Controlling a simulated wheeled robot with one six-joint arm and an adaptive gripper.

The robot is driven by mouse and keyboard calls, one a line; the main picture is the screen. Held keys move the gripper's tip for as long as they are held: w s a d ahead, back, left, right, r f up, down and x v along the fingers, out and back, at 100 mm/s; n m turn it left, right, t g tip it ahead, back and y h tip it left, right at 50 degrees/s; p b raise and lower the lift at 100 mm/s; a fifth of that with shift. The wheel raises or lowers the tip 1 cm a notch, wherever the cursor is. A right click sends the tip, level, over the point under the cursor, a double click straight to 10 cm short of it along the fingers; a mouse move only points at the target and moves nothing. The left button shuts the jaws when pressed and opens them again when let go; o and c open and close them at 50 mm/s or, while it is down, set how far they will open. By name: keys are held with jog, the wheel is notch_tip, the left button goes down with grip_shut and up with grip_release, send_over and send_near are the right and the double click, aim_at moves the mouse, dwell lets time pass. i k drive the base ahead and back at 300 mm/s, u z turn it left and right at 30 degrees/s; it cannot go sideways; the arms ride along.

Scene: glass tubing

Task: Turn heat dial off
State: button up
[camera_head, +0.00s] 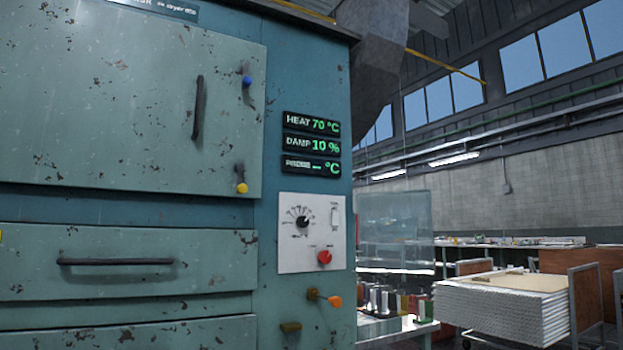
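A worn teal cabinet (220,208) fills the left of the view. On its right part is a white control panel (290,255). A black dial (302,221) with scale marks around it sits at the panel's upper left; its pointer setting is too small to read. The heat display (311,123) above reads 70 °C in green. My gripper is not in view.
A red knob (324,257) and a white switch (335,216) share the panel. Below are an orange-tipped lever (334,301) and a brown knob (290,327). A stacked cart (505,312) and a bench with bottles (390,325) stand to the right.

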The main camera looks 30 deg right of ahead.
aim_at(302, 222)
jog(key=u, duration=0.3)
jog(key=k, duration=0.25)
jog(key=z, duration=1)
jog(key=i, duration=1.2)
jog(key=u, duration=0.1)
